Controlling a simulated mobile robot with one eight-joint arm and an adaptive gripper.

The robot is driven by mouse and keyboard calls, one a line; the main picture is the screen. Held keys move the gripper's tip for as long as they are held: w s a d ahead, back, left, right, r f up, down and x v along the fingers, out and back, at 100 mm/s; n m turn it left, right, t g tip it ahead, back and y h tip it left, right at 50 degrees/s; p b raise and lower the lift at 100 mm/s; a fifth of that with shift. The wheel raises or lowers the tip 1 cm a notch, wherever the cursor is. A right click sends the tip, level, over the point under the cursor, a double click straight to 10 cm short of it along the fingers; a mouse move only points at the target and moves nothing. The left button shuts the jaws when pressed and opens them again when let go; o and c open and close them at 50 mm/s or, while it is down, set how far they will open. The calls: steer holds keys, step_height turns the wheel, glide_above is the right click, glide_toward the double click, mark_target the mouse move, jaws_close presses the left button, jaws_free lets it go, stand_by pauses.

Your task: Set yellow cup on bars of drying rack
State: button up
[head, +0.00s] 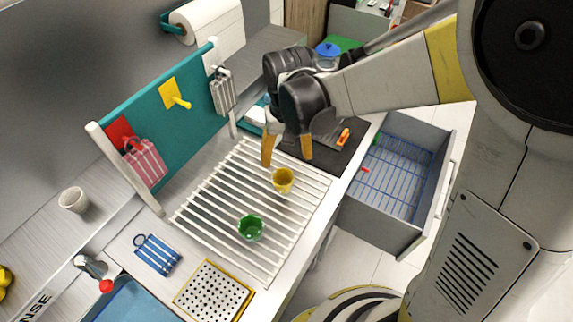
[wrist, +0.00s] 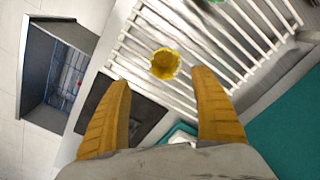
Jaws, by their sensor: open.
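The yellow cup (head: 283,180) stands on the white bars of the drying rack (head: 205,206), near the rack's back right part. It also shows in the wrist view (wrist: 165,64), beyond my fingertips and roughly between them. My gripper (head: 287,163) is open and empty, with its two orange fingers just above and behind the cup in the head view. I see no contact between the fingers and the cup. In the wrist view my gripper (wrist: 161,74) shows both fingers spread wide.
A green cup (head: 250,228) stands on the rack nearer the front. A teal panel (head: 190,120) with hung items rises on the left. A dark mat (head: 325,155) lies behind the rack. An open drawer (head: 390,180) is at the right. A white cup (head: 73,200) stands at far left.

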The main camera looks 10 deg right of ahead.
steer(key=s+d+r+m+t, duration=0.1)
steer(key=s+d+r+t, duration=0.6)
steer(key=s+d+r, duration=0.3)
steer(key=d+r, duration=0.3)
steer(key=shift+s, duration=0.25)
steer(key=shift+d, duration=0.1)
